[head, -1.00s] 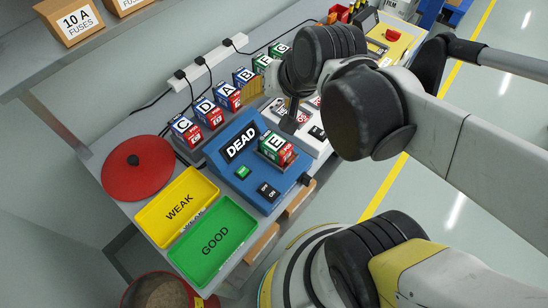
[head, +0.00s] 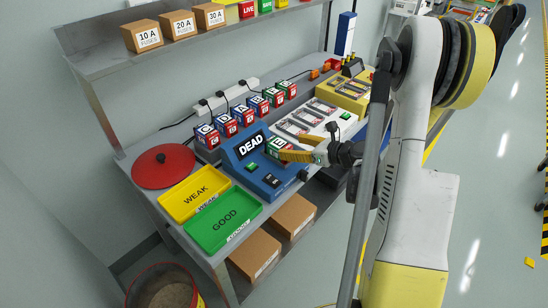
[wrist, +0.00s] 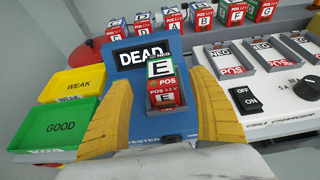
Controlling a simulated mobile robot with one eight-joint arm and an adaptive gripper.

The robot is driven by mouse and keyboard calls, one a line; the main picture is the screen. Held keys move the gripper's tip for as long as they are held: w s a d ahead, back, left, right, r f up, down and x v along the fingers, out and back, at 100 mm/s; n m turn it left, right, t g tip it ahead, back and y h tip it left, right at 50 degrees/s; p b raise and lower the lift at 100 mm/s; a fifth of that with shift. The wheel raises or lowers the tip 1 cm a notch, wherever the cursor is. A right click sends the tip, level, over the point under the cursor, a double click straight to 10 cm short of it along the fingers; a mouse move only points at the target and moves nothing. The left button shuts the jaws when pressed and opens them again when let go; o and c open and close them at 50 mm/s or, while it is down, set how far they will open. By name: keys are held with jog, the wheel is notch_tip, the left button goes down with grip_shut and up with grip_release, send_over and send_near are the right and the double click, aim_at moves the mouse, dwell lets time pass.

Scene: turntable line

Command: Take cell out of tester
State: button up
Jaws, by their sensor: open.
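The blue tester (head: 238,165) stands on the bench, and its display reads DEAD. Cell E (wrist: 161,70), green and red with a POS side, sits in its slot; in the head view the cell (head: 277,143) is partly covered by my gripper. My gripper (head: 290,152) is at the tester, reaching in from the right. In the wrist view its yellow fingers (wrist: 163,78) are spread, one to the left and one to the right of cell E, with gaps to it. The gripper is open and holds nothing.
Left of the tester lie the yellow WEAK tray (head: 190,190), the green GOOD tray (head: 222,218) and a red disc (head: 163,166). Several lettered cells (head: 226,124) stand in a row behind. A white unit with slots (head: 313,118) is close on the right. A shelf (head: 180,50) hangs above.

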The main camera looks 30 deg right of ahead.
aim_at(283, 145)
jog(key=b+x, duration=0.1)
jog(key=x, duration=0.4)
jog(key=shift+d+f, duration=0.15)
jog(key=b+x, duration=0.1)
jog(key=x, duration=0.2)
jog(key=b+x, duration=0.1)
jog(key=x, duration=0.2)
jog(key=shift+w+r+b, duration=0.1)
jog(key=shift+r+b, duration=0.15)
jog(key=shift+b, duration=0.1)
jog(key=shift+r, duration=0.1)
jog(key=c, duration=1.5)
